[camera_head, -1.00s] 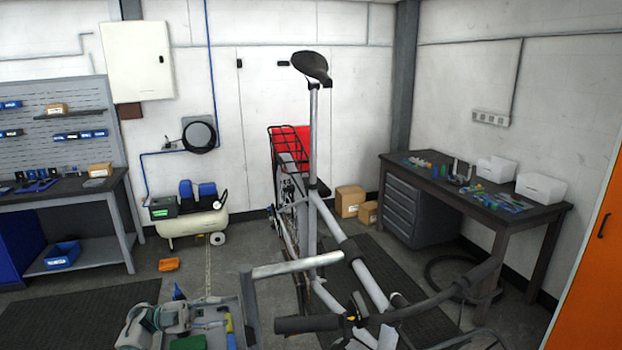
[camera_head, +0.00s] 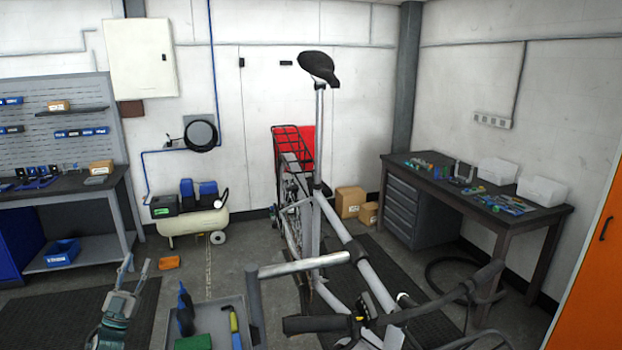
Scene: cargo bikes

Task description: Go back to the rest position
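My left gripper (camera_head: 136,267) is at the lower left, left of the grey tool tray and apart from it. Its two slim fingers point away from me with a gap between them, and nothing shows in the gap. It hangs over the dark floor mat. My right gripper is not in this view.
The grey tray (camera_head: 246,336) holds a dark blue tool (camera_head: 185,310), a yellow-green handled tool (camera_head: 234,328) and a green item (camera_head: 193,343). The bike (camera_head: 350,245), clamped upright, fills the middle. A workbench (camera_head: 480,208) stands right, another bench (camera_head: 100,188) left.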

